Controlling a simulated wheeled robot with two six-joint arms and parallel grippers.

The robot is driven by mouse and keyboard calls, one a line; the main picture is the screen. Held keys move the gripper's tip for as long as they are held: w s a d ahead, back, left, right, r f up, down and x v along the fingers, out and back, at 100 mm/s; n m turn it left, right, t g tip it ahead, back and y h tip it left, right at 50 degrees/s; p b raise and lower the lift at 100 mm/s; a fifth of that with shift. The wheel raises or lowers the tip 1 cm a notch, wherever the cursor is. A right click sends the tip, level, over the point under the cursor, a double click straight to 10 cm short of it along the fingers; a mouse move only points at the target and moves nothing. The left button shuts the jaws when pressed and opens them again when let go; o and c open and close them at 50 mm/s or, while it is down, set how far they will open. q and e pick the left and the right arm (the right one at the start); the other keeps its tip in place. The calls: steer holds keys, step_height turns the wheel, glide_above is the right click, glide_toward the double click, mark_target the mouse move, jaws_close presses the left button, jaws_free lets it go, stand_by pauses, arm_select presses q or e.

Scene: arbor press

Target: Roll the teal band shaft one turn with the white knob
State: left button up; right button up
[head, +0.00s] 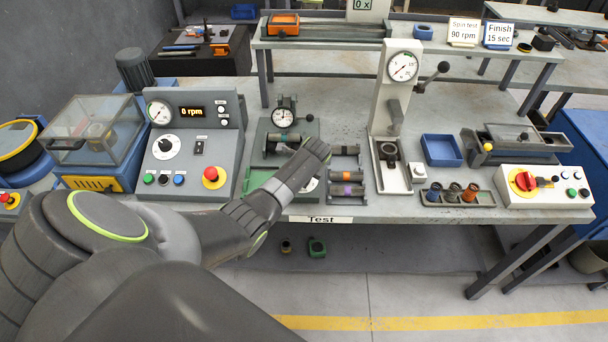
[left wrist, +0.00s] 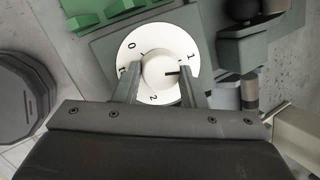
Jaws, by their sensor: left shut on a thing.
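The white knob (left wrist: 158,68) sits at the middle of a white numbered dial (left wrist: 150,42) in the left wrist view. Its dark mark points right, just below the 1. My left gripper (left wrist: 160,72) is shut on the knob, one finger on each side. In the head view my left forearm and wrist cover the knob; only a sliver of the dial (head: 309,186) shows. The shaft with a teal band (head: 284,138) lies across the green-grey fixture, below the round dial gauge (head: 283,115); part of the fixture is hidden by my wrist. My right gripper is out of view.
A rack with orange-band (head: 347,176) and purple-band (head: 347,190) shafts stands close right of my left wrist. The tall press (head: 390,110) is farther right. The grey control console (head: 197,140), reading 0 rpm, is on the left. A blue tray (head: 441,150) lies right of the press.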

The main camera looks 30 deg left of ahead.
arm_select(q)
steer(key=shift+r, duration=0.1)
steer(key=o, duration=1)
steer(key=shift+s+d+r, duration=0.15)
steer(key=shift+d+r, duration=0.15)
steer(key=shift+r, duration=0.35)
steer(key=b+v, duration=0.3)
steer(key=v, duration=1.3)
steer(key=shift+f, duration=0.15)
